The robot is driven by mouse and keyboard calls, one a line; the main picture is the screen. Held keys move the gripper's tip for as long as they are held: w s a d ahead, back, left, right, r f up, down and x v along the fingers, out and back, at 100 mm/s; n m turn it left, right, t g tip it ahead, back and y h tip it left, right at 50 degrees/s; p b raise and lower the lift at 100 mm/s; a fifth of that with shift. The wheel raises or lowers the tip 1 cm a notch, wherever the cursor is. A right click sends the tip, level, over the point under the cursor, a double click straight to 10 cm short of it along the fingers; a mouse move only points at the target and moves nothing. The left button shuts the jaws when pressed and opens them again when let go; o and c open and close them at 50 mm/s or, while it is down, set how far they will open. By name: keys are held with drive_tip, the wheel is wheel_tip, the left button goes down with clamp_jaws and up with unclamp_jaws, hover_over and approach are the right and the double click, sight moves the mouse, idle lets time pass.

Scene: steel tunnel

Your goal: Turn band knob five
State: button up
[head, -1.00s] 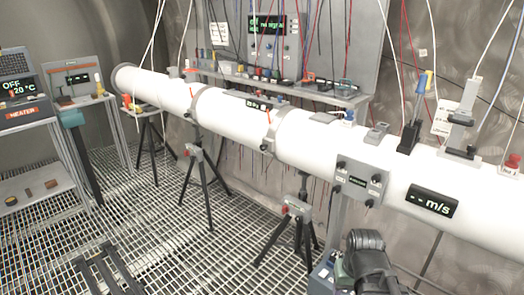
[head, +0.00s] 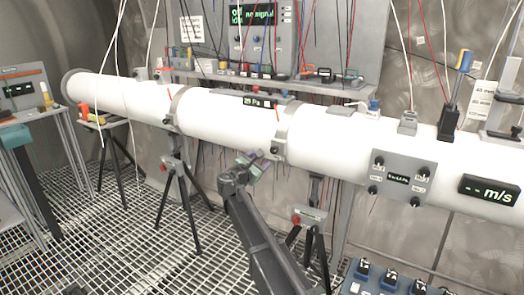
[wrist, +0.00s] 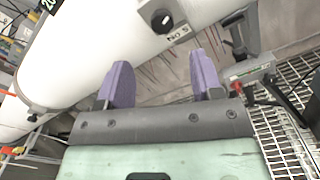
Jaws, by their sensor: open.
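In the head view, a small black knob (head: 274,151) shows at the lower end of a grey band, just right of my gripper (head: 247,163). My gripper (wrist: 160,80) has two purple fingers spread wide with nothing between them. The knob lies beyond the fingertips, roughly centred between them, and looks apart from them.
Another dark knob (wrist: 33,116) is on the tube's lower left. A grey panel (head: 402,180) with several knobs hangs on the tube at right. A black tripod (head: 178,190) stands left of my arm, another stand (head: 318,222) to its right. The grated floor between is open.

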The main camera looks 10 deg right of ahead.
sight(273, 151)
drive_tip(key=x, duration=1.1)
drive_tip(key=shift+f, duration=0.2)
drive_tip(key=shift+s, duration=0.1)
drive_tip(key=c, duration=0.9)
